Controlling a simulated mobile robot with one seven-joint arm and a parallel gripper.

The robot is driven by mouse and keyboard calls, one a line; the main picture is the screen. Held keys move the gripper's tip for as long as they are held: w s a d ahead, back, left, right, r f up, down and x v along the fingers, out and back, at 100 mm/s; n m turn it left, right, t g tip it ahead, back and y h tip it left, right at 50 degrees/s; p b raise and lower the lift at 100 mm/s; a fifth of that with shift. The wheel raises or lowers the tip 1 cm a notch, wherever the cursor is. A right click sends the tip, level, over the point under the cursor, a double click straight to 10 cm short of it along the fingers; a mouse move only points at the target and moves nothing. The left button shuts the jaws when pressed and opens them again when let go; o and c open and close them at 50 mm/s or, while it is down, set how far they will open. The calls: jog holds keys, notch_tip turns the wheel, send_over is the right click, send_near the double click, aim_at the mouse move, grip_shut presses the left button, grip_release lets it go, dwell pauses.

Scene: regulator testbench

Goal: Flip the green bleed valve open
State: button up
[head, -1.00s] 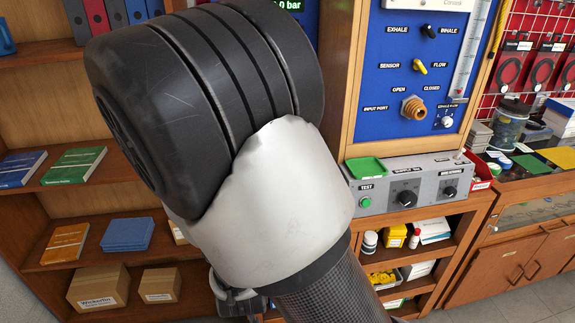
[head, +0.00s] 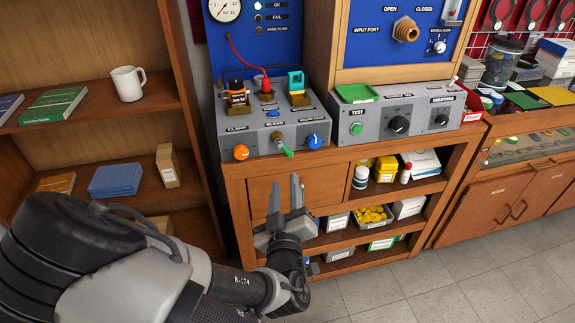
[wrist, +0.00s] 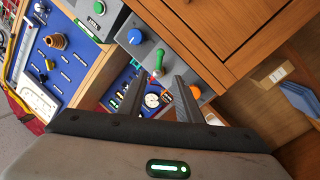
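The green bleed valve (head: 287,151) is a small lever with a green tip on a brass stem. It sticks out of the front of the grey control box (head: 260,145), between an orange knob (head: 241,152) and a blue knob (head: 314,141). In the wrist view the green lever (wrist: 159,59) shows just beyond the fingertips. My gripper (head: 285,184) is open and empty, its fingers pointing up, below and in front of the valve. In the wrist view the gap between the fingers (wrist: 160,80) lines up roughly with the lever. They look apart from it.
A second grey box with a green test button (head: 355,129) stands to the right. A wooden drawer front (head: 325,183) and shelves with bottles and boxes lie below. A shelf unit with a white mug (head: 128,84) stands left. The floor (head: 420,280) at right is clear.

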aim_at(286, 152)
jog(key=w+b, duration=0.5)
jog(key=w, duration=0.7)
jog(key=shift+w+a, duration=0.15)
jog(key=shift+w, duration=0.2)
grip_shut()
